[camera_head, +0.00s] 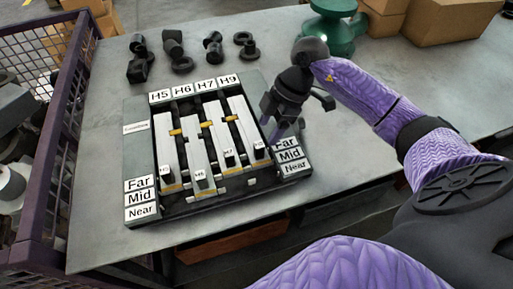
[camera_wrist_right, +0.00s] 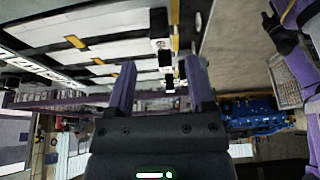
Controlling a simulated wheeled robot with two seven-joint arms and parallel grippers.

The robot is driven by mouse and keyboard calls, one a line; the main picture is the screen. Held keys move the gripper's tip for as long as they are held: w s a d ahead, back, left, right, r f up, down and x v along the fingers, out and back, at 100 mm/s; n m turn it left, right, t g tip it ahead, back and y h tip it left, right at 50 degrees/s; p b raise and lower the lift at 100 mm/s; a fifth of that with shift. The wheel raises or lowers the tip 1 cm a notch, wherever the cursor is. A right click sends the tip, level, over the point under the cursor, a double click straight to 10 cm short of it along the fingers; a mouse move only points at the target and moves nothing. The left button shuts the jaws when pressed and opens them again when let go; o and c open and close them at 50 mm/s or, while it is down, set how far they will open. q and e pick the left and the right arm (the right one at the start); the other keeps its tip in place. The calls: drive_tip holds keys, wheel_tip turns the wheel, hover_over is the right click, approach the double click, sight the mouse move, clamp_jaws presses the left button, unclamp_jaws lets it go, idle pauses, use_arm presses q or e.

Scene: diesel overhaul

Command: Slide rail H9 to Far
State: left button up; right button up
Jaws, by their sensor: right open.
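The slide board (camera_head: 246,186) lies on the table with parallel pale rails under labels H5, H6, H7 and H9. Rail H9 (camera_head: 241,121) is the rightmost, with a dark labelled knob (camera_head: 259,147) at its front end, beside the right-hand Far/Mid/Near labels (camera_head: 289,156). I cannot tell exactly which mark it lines up with. My right gripper (camera_head: 285,132) is above the board's right edge, just right of and behind the H9 knob. In the right wrist view, its fingers (camera_wrist_right: 161,88) are spread apart, with dark knobs showing beyond and between them. My left gripper is out of view.
Several dark metal parts (camera_head: 180,62) lie behind the board. A green object (camera_head: 330,28) and cardboard boxes (camera_head: 452,18) stand at the back right. A purple mesh crate (camera_head: 58,120) borders the left. Table right of the board is clear.

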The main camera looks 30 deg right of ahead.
sight(260, 143)
drive_tip(key=b+x, duration=0.1)
drive_tip(key=x, duration=0.6)
drive_tip(key=shift+a+f, duration=0.25)
clamp_jaws()
idle(0.9)
